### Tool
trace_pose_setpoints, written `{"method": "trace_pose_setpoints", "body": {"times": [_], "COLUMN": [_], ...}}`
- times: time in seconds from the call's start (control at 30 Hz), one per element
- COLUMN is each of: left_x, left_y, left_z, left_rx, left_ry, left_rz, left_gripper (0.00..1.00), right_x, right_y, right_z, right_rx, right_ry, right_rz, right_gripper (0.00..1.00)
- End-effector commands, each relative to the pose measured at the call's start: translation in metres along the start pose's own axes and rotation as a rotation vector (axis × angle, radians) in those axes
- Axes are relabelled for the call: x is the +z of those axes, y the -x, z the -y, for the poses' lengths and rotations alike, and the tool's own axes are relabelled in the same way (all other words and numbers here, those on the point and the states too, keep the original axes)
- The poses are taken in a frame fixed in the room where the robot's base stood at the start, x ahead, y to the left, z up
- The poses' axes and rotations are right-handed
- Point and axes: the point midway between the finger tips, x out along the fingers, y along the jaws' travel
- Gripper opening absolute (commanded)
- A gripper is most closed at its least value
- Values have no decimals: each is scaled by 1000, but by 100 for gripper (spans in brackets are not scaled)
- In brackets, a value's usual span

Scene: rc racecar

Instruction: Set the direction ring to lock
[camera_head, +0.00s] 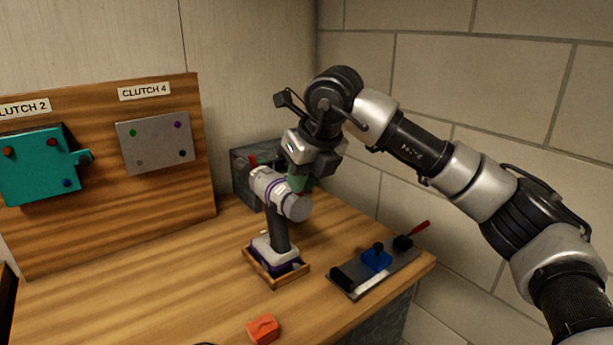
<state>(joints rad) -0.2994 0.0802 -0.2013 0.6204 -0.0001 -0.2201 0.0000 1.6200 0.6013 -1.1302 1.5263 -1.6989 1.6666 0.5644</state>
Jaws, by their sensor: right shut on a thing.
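A white, grey and purple power drill (278,225) stands upright with its base in a small wooden tray (273,279) on the bench. A purple band (271,192) runs around its body, and a grey rounded end (297,207) faces right and toward me. My right gripper (297,180) reaches down from above and is shut on the upper part of the drill, beside the grey end. Its fingertips partly hide that area, so I cannot tell which part is the direction ring or its setting.
A wooden board (100,215) at the left bears a teal plate (40,170) and a grey plate (155,143). A metal plate (365,282) with a blue block and tools lies right of the tray. An orange block (263,329) lies in front. The left bench is clear.

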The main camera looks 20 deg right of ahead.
Motion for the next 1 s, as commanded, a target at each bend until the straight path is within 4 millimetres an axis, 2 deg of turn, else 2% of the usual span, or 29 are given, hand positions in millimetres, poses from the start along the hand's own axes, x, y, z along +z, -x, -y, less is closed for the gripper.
{"method": "trace_pose_setpoints", "body": {"times": [0.23,0.67,0.7,0.83,0.87,1.0], "left_x": [0,0,0,0,0,1], "left_y": [-1,-1,-1,-1,-1,-1], "left_z": [0,0,0,1,1,1], "left_rx": [0,-1,-1,-1,-1,-1], "left_ry": [0,1,1,2,2,2], "left_rz": [0,1,1,1,1,1], "left_gripper": [43,43,43,43,43,43], "right_x": [1,1,1,0,0,0], "right_y": [1,1,1,0,0,0], "right_z": [-5,-5,-5,-5,-5,-5], "right_rx": [-66,-77,-77,-76,-76,-76], "right_ry": [28,32,32,32,32,32], "right_rz": [4,3,3,2,2,1], "right_gripper": [0,0,16,36,38,38]}}
